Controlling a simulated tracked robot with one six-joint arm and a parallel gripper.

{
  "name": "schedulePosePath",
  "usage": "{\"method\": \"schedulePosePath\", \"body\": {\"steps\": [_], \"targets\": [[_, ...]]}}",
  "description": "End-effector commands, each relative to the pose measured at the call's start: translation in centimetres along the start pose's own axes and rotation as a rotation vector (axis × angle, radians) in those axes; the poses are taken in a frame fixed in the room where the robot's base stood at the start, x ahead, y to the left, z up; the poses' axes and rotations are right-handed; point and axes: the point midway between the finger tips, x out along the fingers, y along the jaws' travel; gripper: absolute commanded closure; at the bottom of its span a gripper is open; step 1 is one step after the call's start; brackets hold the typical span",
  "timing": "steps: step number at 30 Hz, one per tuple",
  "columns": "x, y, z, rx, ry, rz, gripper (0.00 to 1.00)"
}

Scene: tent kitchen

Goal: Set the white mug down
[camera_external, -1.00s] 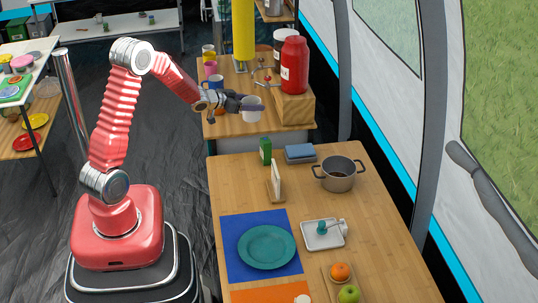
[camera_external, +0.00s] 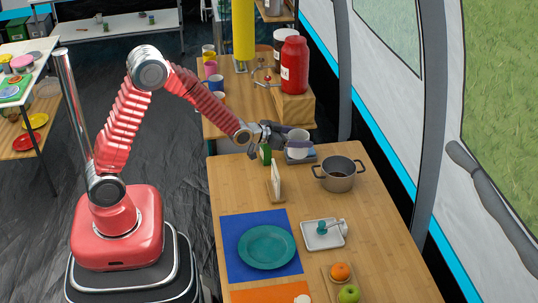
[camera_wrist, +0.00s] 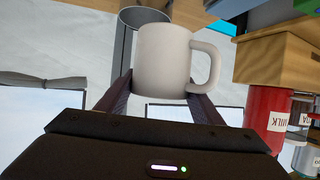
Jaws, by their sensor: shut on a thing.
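I cannot tell whether the mug touches the block. In the wrist view the mug (camera_wrist: 163,60) sits between the two fingers of my gripper (camera_wrist: 160,92), with its handle at the right.
A green item (camera_external: 264,154) and an upright white board (camera_external: 277,180) are close to my gripper's left. A teal plate (camera_external: 266,246) and white tray (camera_external: 323,234) lie nearer. The table's right part is bare.

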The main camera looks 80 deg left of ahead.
Motion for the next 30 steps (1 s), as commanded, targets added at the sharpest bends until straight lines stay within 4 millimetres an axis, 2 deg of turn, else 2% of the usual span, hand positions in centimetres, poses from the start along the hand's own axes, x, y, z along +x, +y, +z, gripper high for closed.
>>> {"method": "schedulePosePath", "body": {"steps": [1, 6, 15, 24, 30], "targets": [[-0.1, 1.3, 0.0, 0.000, 0.001, 0.002, 0.64], [-0.4, 4.7, 0.1, -0.006, 0.002, -0.015, 0.64], [-1.6, 9.3, 1.0, -0.028, -0.001, -0.067, 0.64], [-3.5, 12.6, 2.8, -0.065, -0.005, -0.158, 0.64], [-5.4, 13.7, 4.6, -0.104, -0.007, -0.253, 0.64]]}}
